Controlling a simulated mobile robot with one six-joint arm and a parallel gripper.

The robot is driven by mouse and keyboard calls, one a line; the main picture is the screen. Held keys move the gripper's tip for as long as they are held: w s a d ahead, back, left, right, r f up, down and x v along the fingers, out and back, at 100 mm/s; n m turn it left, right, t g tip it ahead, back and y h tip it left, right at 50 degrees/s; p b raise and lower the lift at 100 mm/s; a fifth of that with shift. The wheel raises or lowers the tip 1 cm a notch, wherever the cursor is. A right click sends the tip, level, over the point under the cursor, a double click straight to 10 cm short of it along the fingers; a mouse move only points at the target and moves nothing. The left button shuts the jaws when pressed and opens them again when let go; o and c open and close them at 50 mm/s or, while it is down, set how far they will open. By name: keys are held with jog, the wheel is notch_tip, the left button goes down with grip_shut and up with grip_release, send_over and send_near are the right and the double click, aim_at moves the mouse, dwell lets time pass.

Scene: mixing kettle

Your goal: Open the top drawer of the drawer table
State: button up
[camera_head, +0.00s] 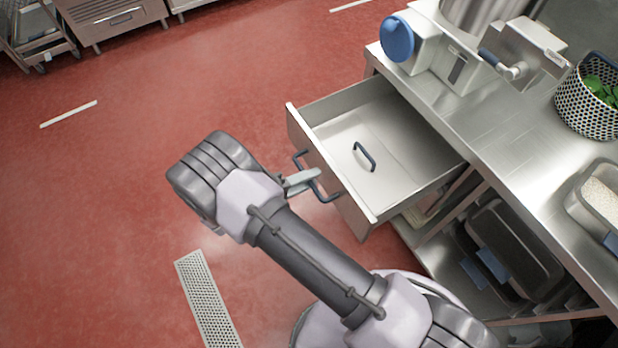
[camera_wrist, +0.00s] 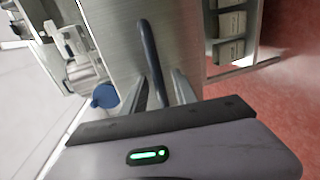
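The drawer table's top drawer (camera_head: 385,195) is pulled well out from under the steel counter in the head view. Its inside shows. Its front panel also fills the middle of the wrist view (camera_wrist: 112,35). A dark bar handle (camera_head: 328,196) is on the front; it also shows in the wrist view (camera_wrist: 149,50). My gripper (camera_head: 311,177) is at the handle. In the wrist view its two fingers (camera_wrist: 158,85) stand apart, one each side of the handle, with a visible gap. I cannot tell whether either finger touches it.
A dark curved handle-like piece (camera_head: 364,156) shows inside the drawer. The counter (camera_head: 505,135) carries a machine with a blue disc (camera_head: 397,39), a perforated basket (camera_head: 590,105) with greens and a metal pan (camera_head: 600,195). Dark containers (camera_head: 515,245) sit below. Red floor (camera_head: 120,170) is clear at left.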

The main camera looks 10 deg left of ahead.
dwell(0.3)
jog(key=p+v, duration=0.2)
jog(key=v, duration=1.5)
jog(key=shift+a+p, duration=0.2)
jog(key=shift+p, duration=0.2)
jog(key=shift+s, duration=0.15)
